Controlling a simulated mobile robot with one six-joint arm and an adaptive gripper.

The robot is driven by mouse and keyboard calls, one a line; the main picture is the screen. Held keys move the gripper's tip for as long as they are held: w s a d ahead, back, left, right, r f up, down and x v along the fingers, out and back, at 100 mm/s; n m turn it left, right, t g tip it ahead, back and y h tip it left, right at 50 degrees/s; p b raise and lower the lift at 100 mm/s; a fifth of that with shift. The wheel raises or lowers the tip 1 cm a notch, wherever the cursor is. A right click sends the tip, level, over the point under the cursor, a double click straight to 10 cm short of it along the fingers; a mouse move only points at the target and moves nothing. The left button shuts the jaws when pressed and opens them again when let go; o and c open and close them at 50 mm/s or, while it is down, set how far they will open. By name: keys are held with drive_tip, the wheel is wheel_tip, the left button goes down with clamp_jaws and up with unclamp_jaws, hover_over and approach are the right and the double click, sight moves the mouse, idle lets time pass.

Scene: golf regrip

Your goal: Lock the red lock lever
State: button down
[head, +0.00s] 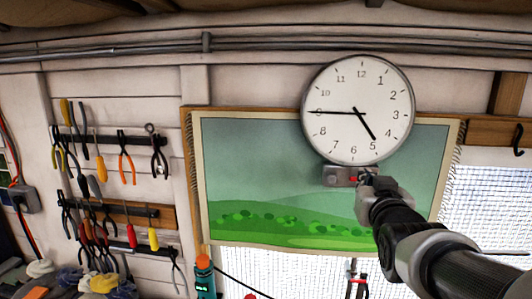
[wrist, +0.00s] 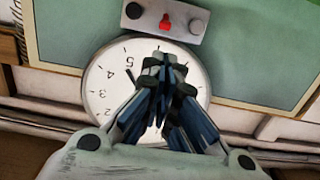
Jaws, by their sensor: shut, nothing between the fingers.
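In the head view the box (head: 331,176) sits just under the wall clock, and only a speck of the red lever (head: 353,179) shows beside my gripper. My gripper (head: 364,178) reaches in from the lower right, at the right part of the box. In the wrist view my gripper (wrist: 166,58) is shut and empty, its tips just below the lever in the picture. I cannot tell whether they touch the box.
The round white clock (head: 340,130) hangs directly above the box and appears upside down behind my fingers in the wrist view. A green landscape poster (head: 260,170) hangs behind. Tool racks (head: 110,138) with pliers and screwdrivers are at left. A brick-patterned window area (head: 490,200) is at right.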

sight(352, 179)
idle(0.3)
drive_tip(key=p+x, duration=0.2)
drive_tip(key=x, duration=0.7)
drive_tip(key=shift+w+d+p, duration=0.1)
drive_tip(key=shift+w+p, duration=0.25)
drive_tip(key=shift+w, duration=0.05)
drive_tip(key=shift+w+f+b, duration=0.1)
drive_tip(key=shift+b, duration=0.2)
